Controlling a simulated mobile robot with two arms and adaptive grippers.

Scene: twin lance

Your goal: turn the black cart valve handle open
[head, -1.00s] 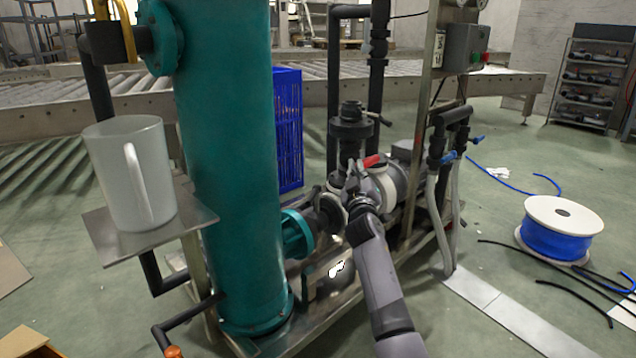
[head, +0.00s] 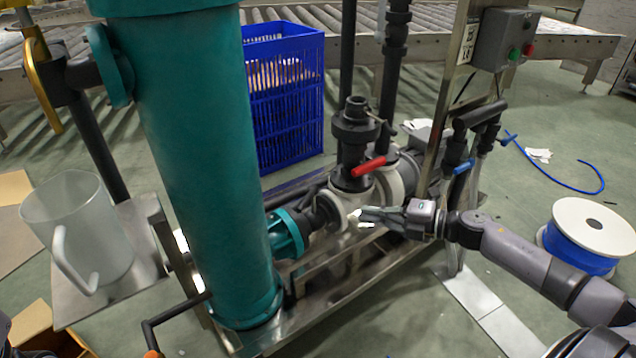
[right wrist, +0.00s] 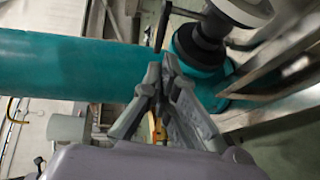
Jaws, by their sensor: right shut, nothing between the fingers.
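The black valve (head: 354,135) stands upright on the pump pipework of the cart. My right gripper (head: 363,215) is below and slightly right of the valve, in front of the pump, apart from the black handle. Its fingers are shut and empty, pointing left. In the right wrist view the shut fingers (right wrist: 160,72) show in front of the teal column and the teal pump flange (right wrist: 197,52).
A red handle (head: 369,166) sits just below the black valve and a blue handle (head: 463,167) to its right. The teal column (head: 195,150) stands left, beside a translucent jug (head: 80,225). A blue crate (head: 287,105) is behind. A hose spool (head: 585,240) is right.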

